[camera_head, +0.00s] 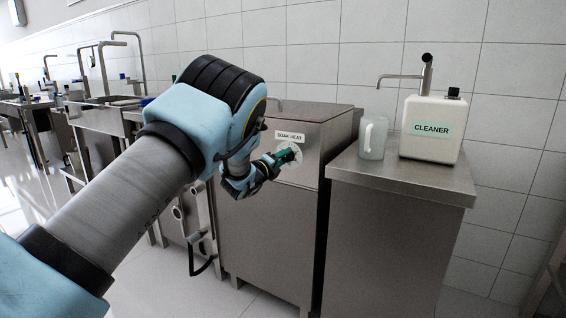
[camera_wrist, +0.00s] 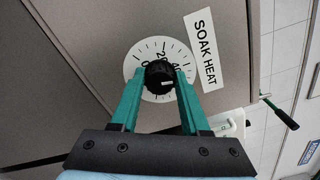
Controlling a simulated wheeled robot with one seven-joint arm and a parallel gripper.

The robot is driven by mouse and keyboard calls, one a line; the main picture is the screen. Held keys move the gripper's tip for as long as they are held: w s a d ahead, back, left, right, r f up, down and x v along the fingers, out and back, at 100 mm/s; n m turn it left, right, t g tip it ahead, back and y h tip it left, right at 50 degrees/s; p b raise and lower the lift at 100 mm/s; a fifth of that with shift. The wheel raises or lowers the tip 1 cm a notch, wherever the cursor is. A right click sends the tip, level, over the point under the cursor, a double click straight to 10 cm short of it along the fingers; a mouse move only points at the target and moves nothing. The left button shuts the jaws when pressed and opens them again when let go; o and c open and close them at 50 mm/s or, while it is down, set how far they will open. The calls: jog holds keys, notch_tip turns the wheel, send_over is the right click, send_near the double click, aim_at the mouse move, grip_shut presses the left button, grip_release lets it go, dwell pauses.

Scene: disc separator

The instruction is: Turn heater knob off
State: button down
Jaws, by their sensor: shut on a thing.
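The heater knob (camera_wrist: 160,77) is black with a small white mark. It sits on a round white dial (camera_wrist: 135,70) with numbers, beside the label SOAK HEAT (camera_wrist: 203,50) in the wrist view. In the head view the dial (camera_head: 294,158) is on the front of a steel cabinet, under the SOAK HEAT label (camera_head: 290,136). My gripper (camera_wrist: 160,88) has its green fingers on both sides of the knob and is shut on it. It also shows in the head view (camera_head: 286,157). The fingers cover parts of the dial, so the exact setting is hard to read.
The steel cabinet (camera_head: 265,225) stands left of a steel counter (camera_head: 395,190). A clear jug (camera_head: 373,138) and a white CLEANER container (camera_head: 430,147) with a pump stand on the counter. Hoses and pipes (camera_head: 200,250) are below my arm at the left.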

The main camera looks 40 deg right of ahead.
jog(key=n+b, duration=0.1)
jog(key=n, duration=0.2)
jog(key=n+b, duration=0.1)
jog(key=n, duration=0.2)
jog(key=shift+w+f+n, duration=0.1)
jog(key=shift+f+n, duration=0.1)
jog(key=shift+n, duration=0.1)
jog(key=n+b, duration=0.2)
jog(key=n, duration=0.4)
jog(key=shift+f, duration=0.1)
jog(key=n, duration=0.6)
jog(key=shift+n, duration=0.4)
jog(key=n, duration=0.4)
jog(key=shift+s, duration=0.2)
jog(key=shift+s+n, duration=0.1)
jog(key=shift+n, duration=1.4)
jog(key=shift+c, duration=1.9)
grip_release()
